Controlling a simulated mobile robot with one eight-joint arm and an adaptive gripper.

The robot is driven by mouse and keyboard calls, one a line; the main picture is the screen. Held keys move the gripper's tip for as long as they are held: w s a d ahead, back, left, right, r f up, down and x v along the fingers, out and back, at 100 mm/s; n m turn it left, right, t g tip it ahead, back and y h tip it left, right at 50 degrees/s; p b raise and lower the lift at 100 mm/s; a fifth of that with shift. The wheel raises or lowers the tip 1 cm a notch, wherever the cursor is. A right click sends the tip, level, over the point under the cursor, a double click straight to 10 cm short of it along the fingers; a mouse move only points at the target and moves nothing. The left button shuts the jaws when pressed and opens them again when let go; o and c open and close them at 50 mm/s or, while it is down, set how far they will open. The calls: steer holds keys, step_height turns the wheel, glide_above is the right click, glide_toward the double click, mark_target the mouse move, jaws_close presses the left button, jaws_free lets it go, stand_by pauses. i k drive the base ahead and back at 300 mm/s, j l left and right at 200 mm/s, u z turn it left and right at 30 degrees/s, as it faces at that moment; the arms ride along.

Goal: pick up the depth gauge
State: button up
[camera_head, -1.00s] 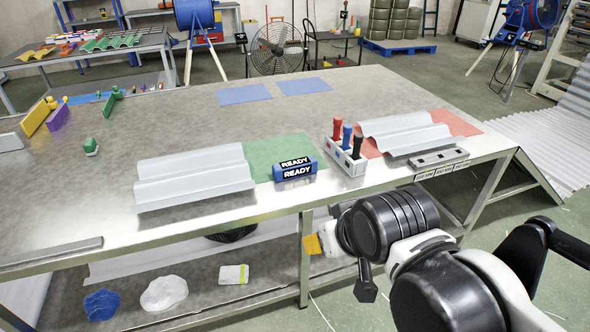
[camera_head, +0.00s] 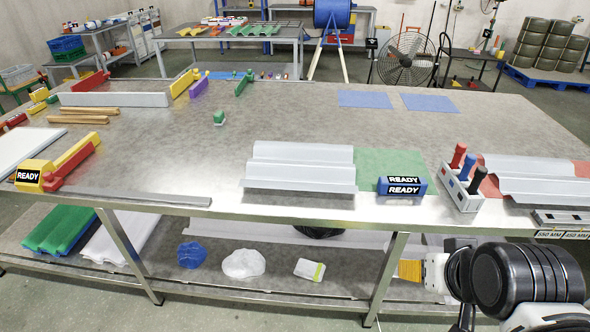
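Several small tools lie on the metal workbench (camera_head: 320,135); none is clearly readable as the depth gauge. Among them are a yellow tool (camera_head: 184,82), a purple one (camera_head: 198,89) and a green one (camera_head: 243,83) at the back, and a small green piece with a pale base (camera_head: 219,118) nearer the middle. My arm shows at the lower right, in front of the bench. What looks like my gripper (camera_head: 411,270), with a yellow ribbed tip, is below the tabletop's front edge, far from these tools. Its fingers cannot be made out.
Corrugated sheets (camera_head: 300,168), a blue READY box (camera_head: 402,187) and a holder with red, blue and black handles (camera_head: 462,193) stand along the front right. A yellow READY tool (camera_head: 30,175) is at the left.

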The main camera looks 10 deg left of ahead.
mark_target(386, 186)
steer(key=i+l+u, duration=0.15)
steer(key=i+l, duration=0.15)
steer(key=i+l+u, duration=0.15)
steer(key=l, duration=0.25)
steer(key=i+l+u, duration=0.15)
steer(key=i+l, duration=0.2)
steer(key=i+l+u, duration=0.15)
steer(key=l, duration=0.35)
steer(key=i, duration=0.05)
